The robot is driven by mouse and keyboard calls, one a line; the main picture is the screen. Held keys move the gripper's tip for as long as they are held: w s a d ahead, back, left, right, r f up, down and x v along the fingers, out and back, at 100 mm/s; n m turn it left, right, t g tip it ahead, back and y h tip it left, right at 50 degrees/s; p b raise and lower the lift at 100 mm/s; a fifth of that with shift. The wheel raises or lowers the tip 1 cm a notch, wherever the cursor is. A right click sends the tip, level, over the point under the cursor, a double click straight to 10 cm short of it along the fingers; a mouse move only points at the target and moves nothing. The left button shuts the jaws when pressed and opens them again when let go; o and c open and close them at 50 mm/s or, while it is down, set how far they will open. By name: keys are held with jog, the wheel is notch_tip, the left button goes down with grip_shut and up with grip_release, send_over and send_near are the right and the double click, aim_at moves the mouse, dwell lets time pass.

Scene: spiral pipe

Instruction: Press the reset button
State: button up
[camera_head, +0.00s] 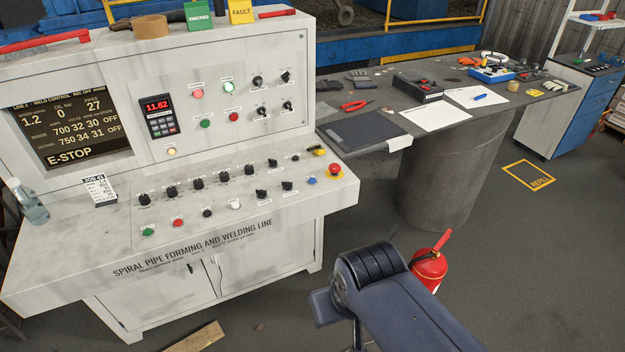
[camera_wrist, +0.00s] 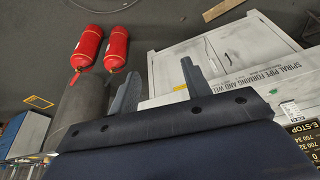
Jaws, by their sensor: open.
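The white control console (camera_head: 60,285) stands at the left in the head view, with several knobs and push buttons on its sloped desk. A blue button (camera_head: 311,181) sits near the desk's right end, next to a red mushroom button (camera_head: 334,170). Green (camera_head: 148,232) and red (camera_head: 177,223) buttons sit at the front left. The labels are too small to read, so I cannot tell which is reset. The screen (camera_head: 70,125) reads E-STOP. My gripper (camera_wrist: 158,70) shows its two fingers spread and empty in the wrist view, apart from the console front (camera_wrist: 225,48).
A grey workbench (camera_head: 375,90) with a tablet, papers and tools stands right of the console. A red extinguisher (camera_head: 428,270) stands on the floor behind my arm; two show in the wrist view (camera_wrist: 88,46). The floor at right is mostly clear. A plank (camera_head: 195,338) lies before the console.

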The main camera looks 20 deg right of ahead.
grip_shut()
dwell(1.4)
